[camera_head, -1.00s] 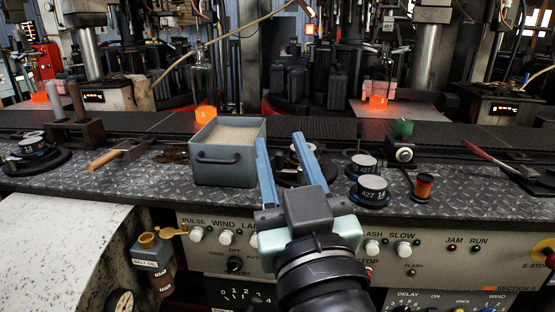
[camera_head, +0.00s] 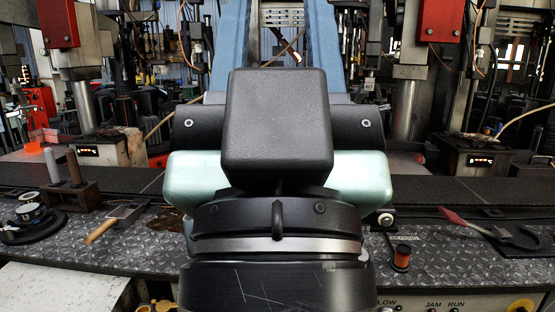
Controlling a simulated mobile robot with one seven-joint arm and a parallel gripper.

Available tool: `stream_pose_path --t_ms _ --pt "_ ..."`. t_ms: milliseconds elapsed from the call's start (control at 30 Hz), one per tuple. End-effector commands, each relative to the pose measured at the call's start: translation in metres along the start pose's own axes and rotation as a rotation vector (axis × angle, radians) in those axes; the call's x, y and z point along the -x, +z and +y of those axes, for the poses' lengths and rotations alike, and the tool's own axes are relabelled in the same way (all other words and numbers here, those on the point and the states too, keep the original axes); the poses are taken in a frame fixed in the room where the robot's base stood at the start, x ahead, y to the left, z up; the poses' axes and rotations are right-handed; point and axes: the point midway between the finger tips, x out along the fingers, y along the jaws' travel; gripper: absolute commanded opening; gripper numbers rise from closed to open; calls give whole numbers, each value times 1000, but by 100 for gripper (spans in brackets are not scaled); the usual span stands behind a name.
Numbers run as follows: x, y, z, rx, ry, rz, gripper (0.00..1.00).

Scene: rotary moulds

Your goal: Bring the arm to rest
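My gripper (camera_head: 280,40) fills the middle of the head view, raised close to the camera and pointing up. Its two blue fingers stand wide apart, with only the background seen between them, so it is open and empty. The finger ends run to the top edge of the picture. My arm's black wrist shows below and hides the middle of the workbench (camera_head: 130,250).
A wooden-handled tool (camera_head: 115,222) and a dark block with two upright pegs (camera_head: 70,195) are on the bench at left. Machine columns stand behind.

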Motion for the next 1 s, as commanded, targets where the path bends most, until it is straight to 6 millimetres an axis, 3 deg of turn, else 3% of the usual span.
stream_pose_path --t_ms 33,500,700,1000 --pt "-24 -22 0 0 0 -1 40" --pt "-124 -116 0 0 -2 -3 40" --pt "-144 -134 -1 0 -2 -4 40" --pt "-145 -135 -1 0 -2 -4 40"
